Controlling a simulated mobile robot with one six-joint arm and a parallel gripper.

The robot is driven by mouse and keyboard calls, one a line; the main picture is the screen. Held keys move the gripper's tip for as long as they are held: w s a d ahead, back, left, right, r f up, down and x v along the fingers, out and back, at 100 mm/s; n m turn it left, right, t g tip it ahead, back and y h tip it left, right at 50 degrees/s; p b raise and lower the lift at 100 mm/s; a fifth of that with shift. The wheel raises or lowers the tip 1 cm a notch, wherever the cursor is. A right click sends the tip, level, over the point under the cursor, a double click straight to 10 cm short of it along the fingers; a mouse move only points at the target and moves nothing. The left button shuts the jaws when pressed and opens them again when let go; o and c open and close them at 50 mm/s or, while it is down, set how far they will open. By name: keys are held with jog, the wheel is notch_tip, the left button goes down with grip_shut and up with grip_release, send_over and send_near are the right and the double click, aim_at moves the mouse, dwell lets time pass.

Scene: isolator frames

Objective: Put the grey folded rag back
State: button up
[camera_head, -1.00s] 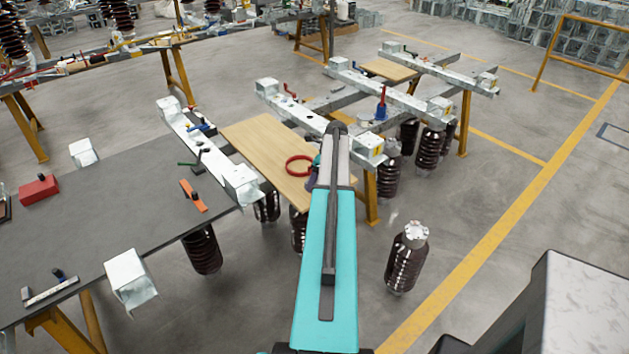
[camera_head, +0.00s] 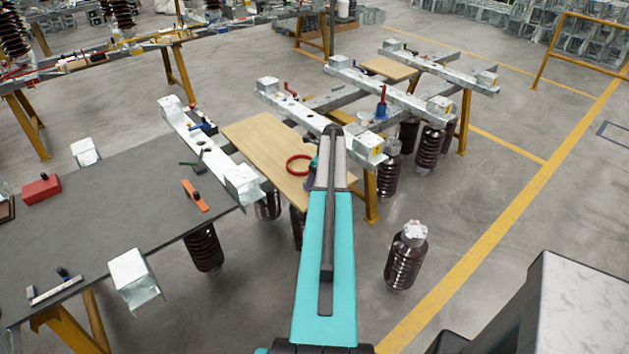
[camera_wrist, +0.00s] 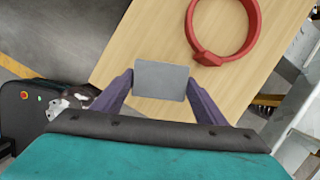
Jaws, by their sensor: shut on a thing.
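The grey folded rag (camera_wrist: 161,80) shows in the wrist view as a small flat grey rectangle between the fingertips of my gripper (camera_wrist: 160,84). The two purple fingers are shut on it from left and right. Behind it is a light wooden board (camera_wrist: 150,45); I cannot tell how far the rag is above the board. In the head view my teal arm reaches to the board (camera_head: 255,140) and hides the rag and most of the gripper.
A red ring (camera_wrist: 249,50) lies on the board beyond the rag, to the right; it also shows in the head view (camera_head: 298,165). Metal beams (camera_head: 300,112) flank the board. A dark table (camera_head: 110,220) with tools is at left. A brown insulator (camera_head: 406,260) stands on the floor.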

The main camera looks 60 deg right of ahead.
jog(key=shift+f, duration=0.75)
jog(key=o, duration=0.9)
jog(key=shift+o, duration=0.2)
jog(key=b+v, duration=0.3)
jog(key=v, duration=0.9)
jog(key=shift+b, duration=0.35)
